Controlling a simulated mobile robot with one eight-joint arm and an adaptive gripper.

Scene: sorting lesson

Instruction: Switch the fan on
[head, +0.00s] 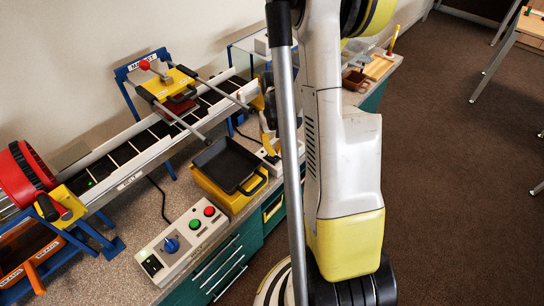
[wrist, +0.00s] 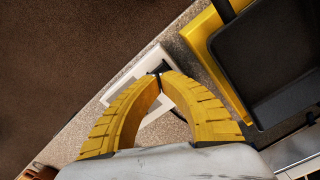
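I cannot make out a fan in either view; my arm hides part of the bench in the head view. A low white box (wrist: 148,92) lies below my gripper (wrist: 161,73) in the wrist view, with a small black part (wrist: 162,67) at the fingertips. The box also shows in the head view (head: 270,158), partly hidden behind my arm. My yellow fingers curve together and their tips meet, right over the box. I cannot tell whether the tips touch the black part. Nothing is visibly held.
A black tray on a yellow stand (head: 228,165) is beside the white box. A control box (head: 183,240) with a blue knob and green and red buttons stands at the front. A conveyor belt (head: 125,152) runs behind.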

